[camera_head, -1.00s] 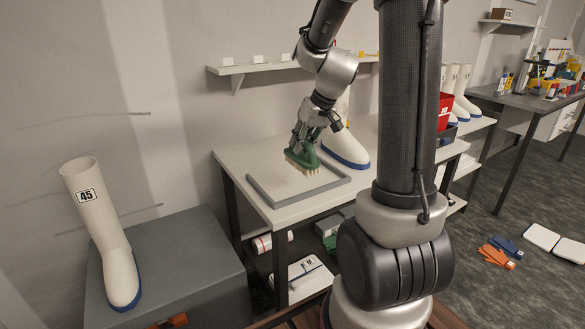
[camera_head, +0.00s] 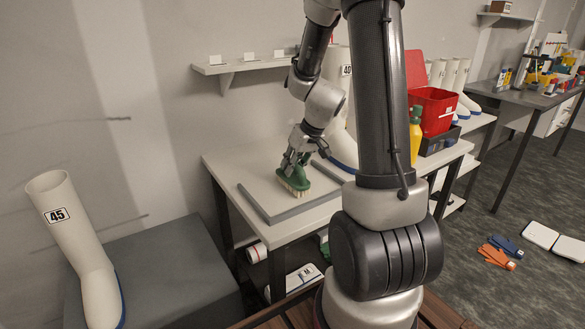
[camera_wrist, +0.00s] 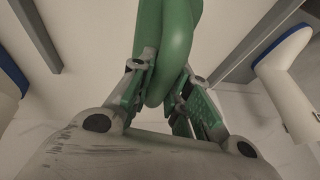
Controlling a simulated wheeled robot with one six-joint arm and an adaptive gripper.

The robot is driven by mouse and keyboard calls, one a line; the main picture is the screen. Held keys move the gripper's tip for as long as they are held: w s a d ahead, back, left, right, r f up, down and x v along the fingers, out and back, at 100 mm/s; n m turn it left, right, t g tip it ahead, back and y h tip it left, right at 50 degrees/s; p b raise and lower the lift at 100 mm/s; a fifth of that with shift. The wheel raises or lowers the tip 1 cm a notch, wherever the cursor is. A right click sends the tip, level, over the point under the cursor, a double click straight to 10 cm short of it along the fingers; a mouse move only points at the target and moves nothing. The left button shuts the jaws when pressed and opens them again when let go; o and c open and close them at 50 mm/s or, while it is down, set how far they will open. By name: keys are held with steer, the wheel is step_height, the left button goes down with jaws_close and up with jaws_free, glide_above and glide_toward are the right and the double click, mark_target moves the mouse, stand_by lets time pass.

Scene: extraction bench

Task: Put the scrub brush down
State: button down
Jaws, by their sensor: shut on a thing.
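The scrub brush (camera_head: 294,184) has a green body and pale bristles pointing down. My gripper (camera_head: 295,163) is shut on its green handle from above. The brush is over the grey-rimmed tray (camera_head: 253,204) on the white table; I cannot tell whether the bristles touch the tray. In the wrist view, the green handle (camera_wrist: 172,45) runs between the two fingers of my gripper (camera_wrist: 165,92). The bristles are hidden there.
A white boot (camera_head: 342,148) with a blue sole stands behind the tray, partly hidden by my arm. A yellow bottle (camera_head: 415,135), a red bin (camera_head: 433,108) and a black crate (camera_head: 440,141) are right. Another boot marked 45 (camera_head: 75,245) stands on a grey block (camera_head: 165,265).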

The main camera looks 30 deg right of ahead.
steer(key=shift+f, duration=0.35)
steer(key=shift+f, duration=0.1)
steer(key=c, duration=1.3)
jaws_free()
steer(key=shift+c, duration=0.2)
steer(key=v, duration=1.2)
steer(key=s+a+r+h, duration=0.1)
steer(key=s+a+r, duration=0.2)
steer(key=s, duration=0.7)
steer(key=s+a+r+h, duration=0.1)
steer(key=s+a+r, duration=0.3)
steer(key=s, duration=0.5)
steer(key=shift+s+a+r, duration=0.15)
steer(key=shift+s+r, duration=0.2)
steer(key=shift+r, duration=0.35)
